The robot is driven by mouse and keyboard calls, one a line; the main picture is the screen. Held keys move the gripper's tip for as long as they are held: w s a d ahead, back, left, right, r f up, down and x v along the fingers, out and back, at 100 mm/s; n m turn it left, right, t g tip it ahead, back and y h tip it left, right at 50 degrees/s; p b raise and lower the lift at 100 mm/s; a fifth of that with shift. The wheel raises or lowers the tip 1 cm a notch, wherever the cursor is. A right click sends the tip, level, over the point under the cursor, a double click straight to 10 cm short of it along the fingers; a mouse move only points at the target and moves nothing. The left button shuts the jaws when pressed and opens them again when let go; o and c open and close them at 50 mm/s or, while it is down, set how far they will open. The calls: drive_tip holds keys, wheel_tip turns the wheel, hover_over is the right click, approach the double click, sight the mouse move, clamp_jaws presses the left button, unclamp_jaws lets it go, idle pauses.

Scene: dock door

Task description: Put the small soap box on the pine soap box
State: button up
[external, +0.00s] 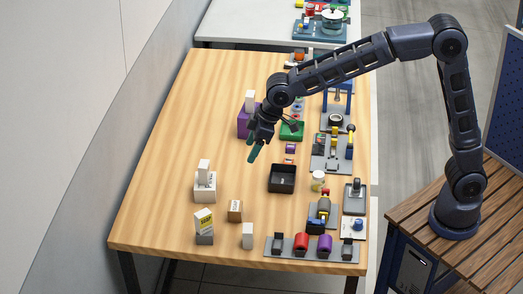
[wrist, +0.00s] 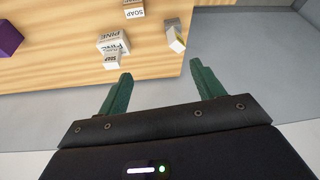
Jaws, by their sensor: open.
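The pine soap box (external: 204,194) is a white box near the left edge of the wooden table, with PINE lettering in the wrist view (wrist: 122,44). A smaller white box, apparently the small soap box (external: 204,171), stands upright on top of it. It also shows in the wrist view (wrist: 111,61), with part of its lettering readable. My gripper (external: 253,153) is open and empty, up and to the right of both boxes in the external view. Its two green fingers (wrist: 160,70) are apart, with nothing between them.
A brown box marked SOAP (external: 235,213) and a white box (external: 248,236) stand nearby. A yellow-labelled box (external: 203,219) rests on a grey block (external: 205,238). A black tray (external: 282,187) and a purple box (external: 243,123) are near my gripper. The table's left side is mostly clear.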

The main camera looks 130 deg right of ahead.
drive_tip(key=s+a+r+n, duration=0.1)
drive_tip(key=s+a+r, duration=0.25)
drive_tip(key=a, duration=0.55)
drive_tip(key=s+a+r+n+y, duration=0.1)
drive_tip(key=s+a+r, duration=0.1)
drive_tip(key=s+a, duration=0.5)
drive_tip(key=s+a+r+n, duration=0.1)
drive_tip(key=s+a+r, duration=0.15)
drive_tip(key=a, duration=0.85)
drive_tip(key=s+a+f+n, duration=0.2)
drive_tip(key=s+a, duration=0.5)
drive_tip(key=s, duration=0.3)
drive_tip(key=s+a+f+n+y, duration=0.1)
drive_tip(key=s+a+f, duration=0.1)
drive_tip(key=s+a, duration=0.5)
drive_tip(key=s, duration=0.3)
drive_tip(key=shift+s+a+f+n+t, duration=0.2)
drive_tip(key=shift+f+n+t, duration=0.1)
drive_tip(key=shift+f+n, duration=0.1)
